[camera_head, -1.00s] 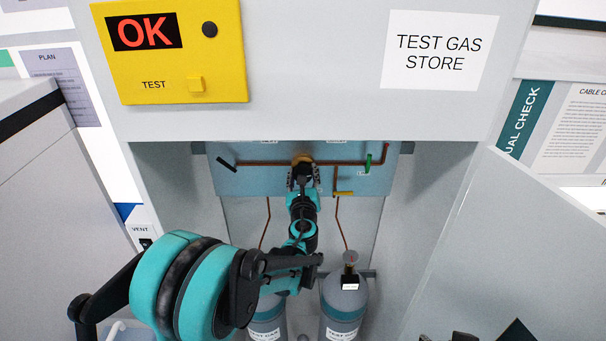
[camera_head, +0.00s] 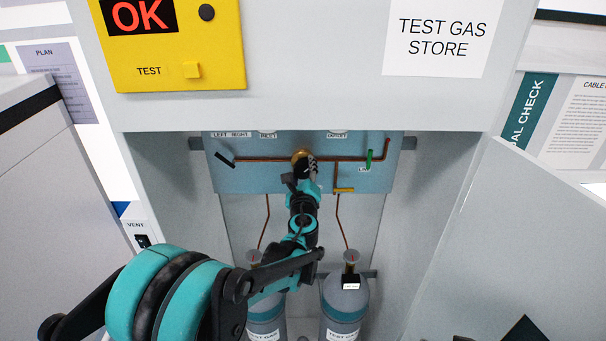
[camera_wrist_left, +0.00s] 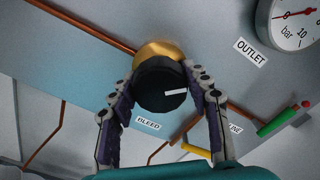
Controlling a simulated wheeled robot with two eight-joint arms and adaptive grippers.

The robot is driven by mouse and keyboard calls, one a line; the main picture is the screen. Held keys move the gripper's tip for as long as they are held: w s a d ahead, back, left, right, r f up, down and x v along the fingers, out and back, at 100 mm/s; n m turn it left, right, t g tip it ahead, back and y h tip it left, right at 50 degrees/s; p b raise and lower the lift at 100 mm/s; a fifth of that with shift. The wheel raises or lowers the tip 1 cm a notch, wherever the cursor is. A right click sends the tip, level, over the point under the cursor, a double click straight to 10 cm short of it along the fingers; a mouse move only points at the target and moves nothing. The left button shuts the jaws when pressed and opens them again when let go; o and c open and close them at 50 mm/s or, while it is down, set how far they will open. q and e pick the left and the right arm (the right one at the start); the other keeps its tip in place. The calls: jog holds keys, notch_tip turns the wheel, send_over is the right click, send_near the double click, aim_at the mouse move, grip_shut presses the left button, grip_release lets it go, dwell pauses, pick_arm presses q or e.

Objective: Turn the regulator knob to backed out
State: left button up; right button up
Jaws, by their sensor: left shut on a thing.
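The regulator knob (camera_wrist_left: 162,86) is black with a white mark and sits in front of a brass regulator body (camera_wrist_left: 160,51) in the left wrist view. In the head view the brass body (camera_head: 300,156) shows on the blue-grey panel, with the knob partly hidden by my gripper. My left gripper (camera_wrist_left: 162,92) has a finger on each side of the knob and is shut on it. It also shows in the head view (camera_head: 306,168). The white mark points to the right in the left wrist view. My right gripper is not clearly in view.
The panel (camera_head: 240,180) carries copper pipes, a black lever (camera_head: 225,158), a green lever (camera_head: 369,158) and a yellow lever (camera_head: 344,190). An outlet gauge (camera_wrist_left: 296,18) is at the upper right in the wrist view. Two gas cylinders (camera_head: 345,296) stand below. Cabinet walls flank the arm.

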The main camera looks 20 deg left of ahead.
pick_arm(q)
jog(key=n+b, duration=0.1)
jog(key=n, duration=0.3)
jog(key=shift+f+n+b, duration=0.1)
jog(key=shift+n+b, duration=0.2)
jog(key=shift+b, duration=0.05)
jog(key=n+b, duration=0.1)
jog(key=n, duration=0.3)
jog(key=shift+n, duration=0.3)
jog(key=o, duration=1.2)
jog(key=shift+c, duration=0.2)
jog(key=shift+s, duration=0.1)
jog(key=v, duration=1.2)
